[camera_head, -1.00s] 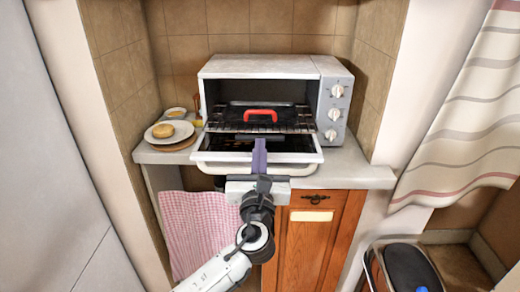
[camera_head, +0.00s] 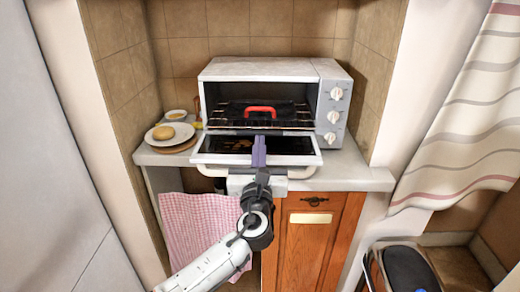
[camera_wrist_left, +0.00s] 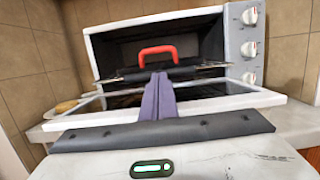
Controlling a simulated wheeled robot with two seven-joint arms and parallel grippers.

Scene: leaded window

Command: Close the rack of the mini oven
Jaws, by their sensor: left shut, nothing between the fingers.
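The white mini oven (camera_head: 260,68) stands on the counter with its door (camera_head: 220,158) folded down open. Its wire rack (camera_head: 225,123) sits inside the cavity, its front edge near the oven opening, and carries a dark pan with a red handle (camera_head: 260,110). The rack and the red handle (camera_wrist_left: 157,52) also show in the left wrist view. My left gripper (camera_head: 259,140) points into the oven above the open door, its purple fingers together and empty, with the tips at the rack's front edge. I cannot tell whether they touch it. My right gripper is not in view.
A plate with a round bun (camera_head: 163,132) and a small bowl (camera_head: 176,114) stand left of the oven. Oven knobs (camera_head: 335,92) are on the right. A pink checked towel (camera_head: 203,225) hangs below the counter. A striped curtain (camera_head: 465,110) hangs at right.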

